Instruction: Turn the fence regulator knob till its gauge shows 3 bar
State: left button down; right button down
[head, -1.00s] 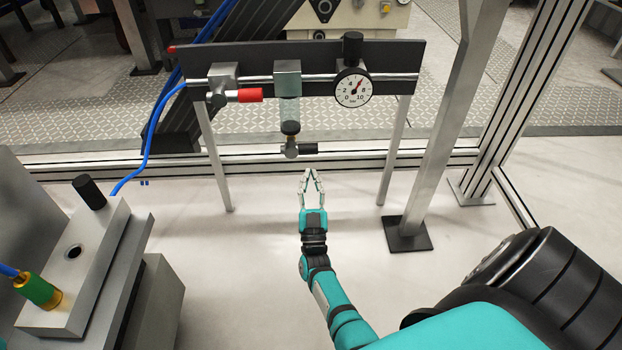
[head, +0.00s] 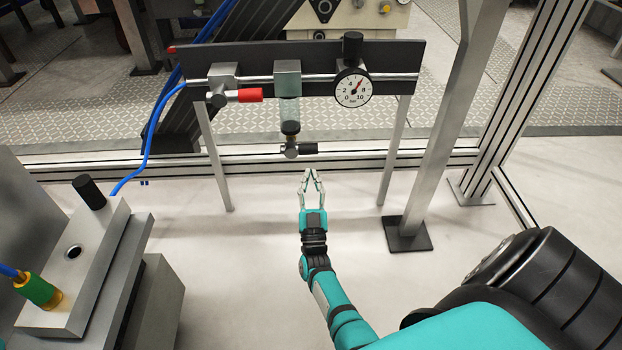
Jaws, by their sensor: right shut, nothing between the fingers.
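The regulator's black knob (head: 352,45) stands upright on top of its body, at the right of the dark panel. My right gripper (head: 312,172) is shut and empty. It is below and to the left of the gauge in the picture, apart from the knob, with its fingers pointing up toward the panel. My left gripper is not in view.
The panel (head: 405,60) on two legs also carries a red-handled valve (head: 249,95) and a filter bowl with a drain valve (head: 291,150) just above my fingertips. A blue hose (head: 146,150) runs left to a grey machine (head: 100,250). A slanted metal post (head: 445,130) stands at right.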

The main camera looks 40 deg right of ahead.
aim_at(352, 41)
jog(key=z, duration=1.4)
